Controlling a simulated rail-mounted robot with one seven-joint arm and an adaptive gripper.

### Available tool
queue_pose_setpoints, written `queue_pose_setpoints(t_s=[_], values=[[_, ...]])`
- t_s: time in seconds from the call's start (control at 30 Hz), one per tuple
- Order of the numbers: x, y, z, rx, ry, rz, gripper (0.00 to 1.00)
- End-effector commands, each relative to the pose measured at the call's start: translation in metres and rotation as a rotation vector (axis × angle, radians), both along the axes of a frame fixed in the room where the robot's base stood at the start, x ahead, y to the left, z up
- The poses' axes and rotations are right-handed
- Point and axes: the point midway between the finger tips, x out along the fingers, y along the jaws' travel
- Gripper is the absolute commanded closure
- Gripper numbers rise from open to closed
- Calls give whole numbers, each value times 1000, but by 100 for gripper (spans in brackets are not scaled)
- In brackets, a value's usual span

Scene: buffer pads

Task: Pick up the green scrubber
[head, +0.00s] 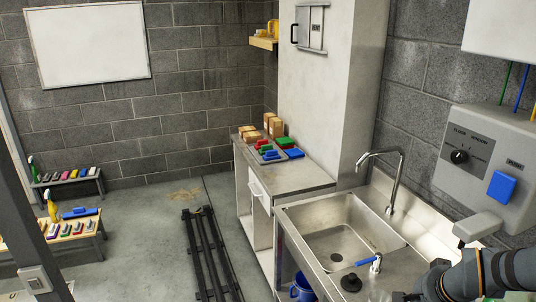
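Several green items show, and I cannot tell which is the green scrubber. A green block (279,142) lies on the grey counter beside a red block (262,143). Small coloured pads, some of them green, lie on the low benches at left, too small to tell apart. A pale green patch (510,298) is cut off by the bottom right edge, and I cannot tell what it is. My dark arm reaches in at the bottom right, over the steel sink unit.
The steel sink (345,238) with its tall faucet (389,180) fills the right. A black plug (351,283) and a blue-handled tap (370,262) stand near my arm. Cardboard boxes (272,125) stand at the counter's back. Dark floor rails (207,250) run left of the cabinets.

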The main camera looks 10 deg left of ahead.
Motion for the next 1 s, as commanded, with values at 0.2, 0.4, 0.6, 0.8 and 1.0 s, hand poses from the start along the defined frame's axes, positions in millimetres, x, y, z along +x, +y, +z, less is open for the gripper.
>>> queue_pose_setpoints(t_s=[0.2, 0.4, 0.6, 0.8, 1.0], values=[[0, 0, 0, 0, 0, 0, 100], [0, 0, 0, 0, 0, 0, 97], [0, 0, 0, 0, 0, 0, 85], [0, 0, 0, 0, 0, 0, 73], [0, 0, 0, 0, 0, 0, 62]])
